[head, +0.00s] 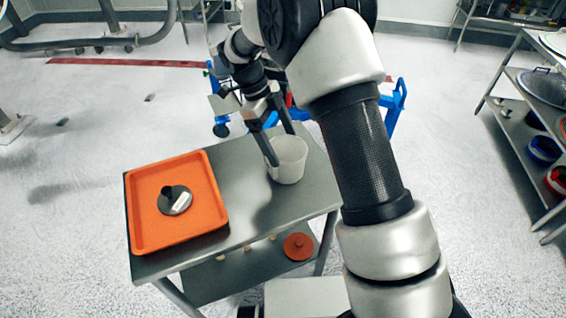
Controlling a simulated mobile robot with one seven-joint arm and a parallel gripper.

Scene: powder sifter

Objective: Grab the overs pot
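The overs pot appears to be the whitish, open-topped pot (290,165) standing upright on the right part of the steel table. My gripper (280,148) points down at the pot's left and far side. Its two dark fingers are spread apart. One finger reaches down at the pot's left rim, and the other ends near the far rim. I cannot tell whether either finger is inside the pot or touching it.
An orange tray (140,228) holding a dark round lid-like item (175,200) sits on the table's left. A reddish lid (298,246) lies on the lower shelf. A blue-framed cart (398,98) stands behind. A shelf rack (520,118) is at right.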

